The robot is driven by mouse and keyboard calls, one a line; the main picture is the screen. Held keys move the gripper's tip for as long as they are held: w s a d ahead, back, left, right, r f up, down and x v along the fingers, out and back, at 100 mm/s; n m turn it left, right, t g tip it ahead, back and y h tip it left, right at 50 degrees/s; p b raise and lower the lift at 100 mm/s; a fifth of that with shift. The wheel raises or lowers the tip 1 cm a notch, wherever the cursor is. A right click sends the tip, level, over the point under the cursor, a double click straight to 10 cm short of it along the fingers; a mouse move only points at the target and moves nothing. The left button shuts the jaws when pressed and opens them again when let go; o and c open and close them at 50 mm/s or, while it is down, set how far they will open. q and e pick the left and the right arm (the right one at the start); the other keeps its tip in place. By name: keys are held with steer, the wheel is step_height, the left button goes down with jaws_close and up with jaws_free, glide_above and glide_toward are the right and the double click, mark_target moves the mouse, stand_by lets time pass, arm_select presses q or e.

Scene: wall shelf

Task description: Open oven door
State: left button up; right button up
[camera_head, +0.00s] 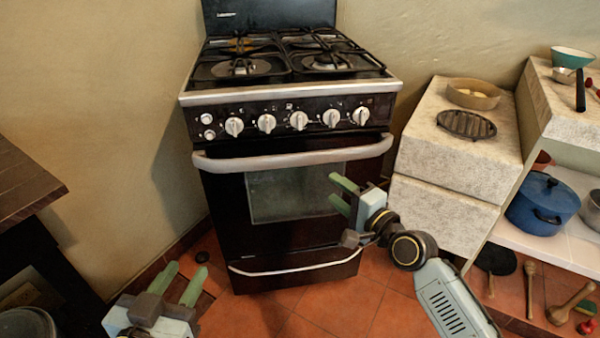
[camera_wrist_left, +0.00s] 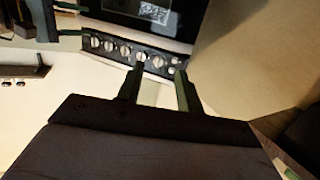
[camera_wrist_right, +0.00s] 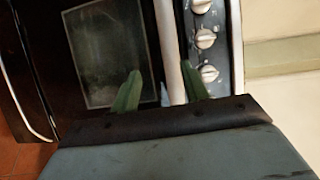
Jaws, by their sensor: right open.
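The oven (camera_head: 225,200) is a dark stove with a closed front door and a glass window (camera_head: 275,195). A pale metal handle bar (camera_head: 290,160) runs across the top of the door. My right gripper (camera_head: 337,193) is open and empty in front of the door's right side, looking lower than the bar in the head view. In the right wrist view the handle (camera_wrist_right: 168,45) appears between its two green fingers (camera_wrist_right: 160,80); whether it is within their reach is unclear. My left gripper (camera_head: 182,277) is open and empty, low and left of the oven.
A row of knobs (camera_head: 298,121) sits above the handle. A lower drawer bar (camera_head: 300,268) crosses the oven's base. A stone counter (camera_head: 450,160) stands at the right, with a blue pot (camera_head: 541,205) on a shelf beyond. A dark table (camera_head: 25,185) is at the left.

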steer(key=r, duration=0.1)
steer(key=b, duration=0.2)
glide_toward(302, 160)
steer(key=x, duration=0.3)
steer(key=shift+y, duration=0.4)
steer(key=b+x, duration=0.1)
steer(key=x, duration=0.1)
steer(key=b+x, duration=0.1)
steer(key=x, duration=0.2)
steer(key=shift+w+f+b, duration=0.3)
steer(key=shift+w+b, duration=0.05)
steer(key=shift+b, duration=0.05)
arm_select(q)
steer(key=s+r+t+h, duration=0.3)
steer(key=s+r+t, duration=0.2)
steer(key=r+t, duration=0.6)
steer(key=shift+d+r+h+b, duration=0.15)
steer(key=shift+r+h+b, duration=0.2)
steer(key=shift+r, duration=0.65)
arm_select(e)
steer(key=shift+x, duration=1.1)
steer(key=shift+r, duration=0.1)
jaws_close()
